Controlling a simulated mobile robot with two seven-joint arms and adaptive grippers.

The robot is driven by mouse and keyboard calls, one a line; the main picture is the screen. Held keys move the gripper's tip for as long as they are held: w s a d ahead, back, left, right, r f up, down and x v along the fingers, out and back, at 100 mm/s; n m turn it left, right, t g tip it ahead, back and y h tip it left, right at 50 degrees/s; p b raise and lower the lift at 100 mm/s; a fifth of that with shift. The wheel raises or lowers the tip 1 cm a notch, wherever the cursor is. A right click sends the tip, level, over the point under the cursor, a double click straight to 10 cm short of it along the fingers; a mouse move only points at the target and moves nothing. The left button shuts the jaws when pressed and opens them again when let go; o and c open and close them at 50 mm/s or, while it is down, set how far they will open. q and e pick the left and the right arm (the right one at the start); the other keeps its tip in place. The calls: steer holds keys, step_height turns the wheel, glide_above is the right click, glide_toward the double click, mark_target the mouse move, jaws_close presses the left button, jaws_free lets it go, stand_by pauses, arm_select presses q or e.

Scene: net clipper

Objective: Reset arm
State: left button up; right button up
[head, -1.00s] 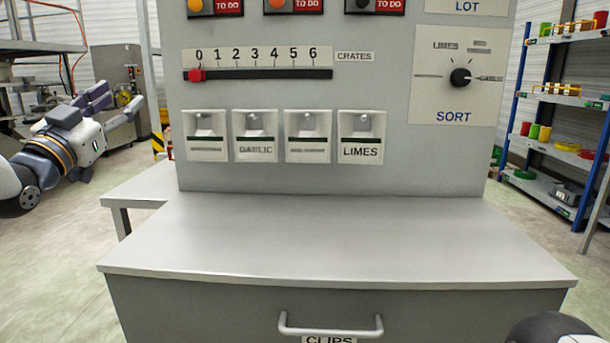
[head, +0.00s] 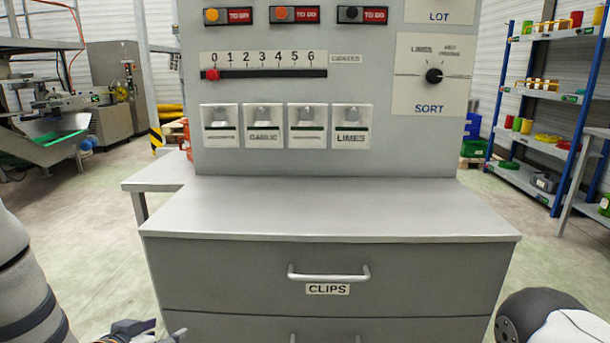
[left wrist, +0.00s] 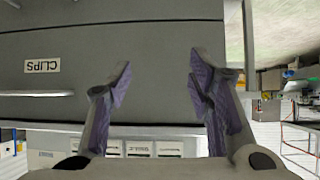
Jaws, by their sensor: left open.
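My left gripper shows at the bottom edge of the head view (head: 145,329), mostly cut off, low in front of the left side of the drawer cabinet (head: 230,275). In the left wrist view its two purple-padded fingers (left wrist: 160,82) are spread apart with nothing between them. The cabinet front with the CLIPS label (left wrist: 42,65) lies beyond them in that view. Part of my right arm (head: 545,318) shows at the lower right of the head view. Its gripper is out of view.
A grey panel (head: 330,88) with a slider, a SORT knob (head: 434,76) and several label holders stands behind the bare cabinet top (head: 320,207). The CLIPS drawer handle (head: 328,274) sticks out in front. Shelves (head: 548,90) stand at the right.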

arm_select(q)
steer(key=s+d+f+g, duration=0.15)
steer(key=s+f, duration=0.25)
steer(key=s, duration=0.4)
steer(key=s+d+f+n+g, duration=0.1)
steer(key=s+f+g, duration=0.2)
steer(key=s+f, duration=0.3)
steer(key=s+d+f+g, duration=0.1)
steer(key=s+f+g, duration=0.2)
steer(key=s, duration=0.6)
steer(key=s+d+g+y+p, duration=0.1)
steer(key=s+g, duration=0.5)
steer(key=s, duration=1.5)
steer(key=shift+s+f, duration=0.25)
steer(key=shift+f, duration=0.15)
arm_select(e)
steer(key=shift+w+r+t, duration=0.4)
steer(key=shift+w+r, duration=0.55)
